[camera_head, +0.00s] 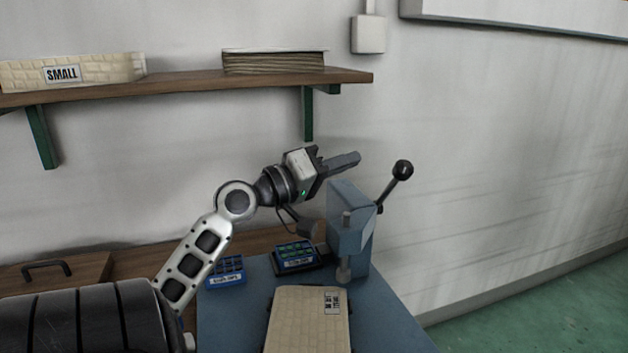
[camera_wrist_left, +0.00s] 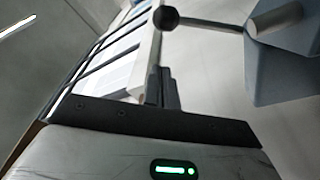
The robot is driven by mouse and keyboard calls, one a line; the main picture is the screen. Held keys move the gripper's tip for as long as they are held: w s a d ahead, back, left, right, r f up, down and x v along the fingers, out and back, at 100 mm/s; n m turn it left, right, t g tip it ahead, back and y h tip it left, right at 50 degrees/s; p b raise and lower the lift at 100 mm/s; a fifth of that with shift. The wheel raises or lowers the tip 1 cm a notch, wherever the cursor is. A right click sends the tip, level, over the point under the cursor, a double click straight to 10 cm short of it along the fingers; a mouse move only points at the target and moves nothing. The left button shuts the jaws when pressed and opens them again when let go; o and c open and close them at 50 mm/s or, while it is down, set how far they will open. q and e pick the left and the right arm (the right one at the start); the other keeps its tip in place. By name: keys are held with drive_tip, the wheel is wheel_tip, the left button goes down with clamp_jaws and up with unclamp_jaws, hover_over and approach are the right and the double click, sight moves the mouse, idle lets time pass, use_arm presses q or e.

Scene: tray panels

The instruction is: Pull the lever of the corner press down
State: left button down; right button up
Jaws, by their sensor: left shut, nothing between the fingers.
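The corner press (camera_head: 350,225) is a blue-grey block on the blue table, with a short grey ram below its head. Its lever (camera_head: 390,189) is a thin dark rod that slants up to the right and ends in a black ball knob (camera_head: 403,170). My left gripper (camera_head: 357,158) is shut and empty, above the press head and left of the knob, apart from it in the head view. In the left wrist view the knob (camera_wrist_left: 166,18) and press (camera_wrist_left: 285,50) show at the top, beyond the shut fingers (camera_wrist_left: 163,88). My right gripper is not in view.
A tan tray panel (camera_head: 308,315) lies on the blue table (camera_head: 385,320) in front of the press. Two small blue boxes (camera_head: 226,272) (camera_head: 296,257) stand behind it. A wooden shelf (camera_head: 190,80) with a bin marked SMALL (camera_head: 110,72) hangs above. The space right of the lever is clear.

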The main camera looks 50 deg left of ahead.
use_arm(q)
drive_tip(key=b+v, duration=0.1)
drive_tip(key=v, duration=0.4)
drive_tip(key=shift+s, duration=0.25)
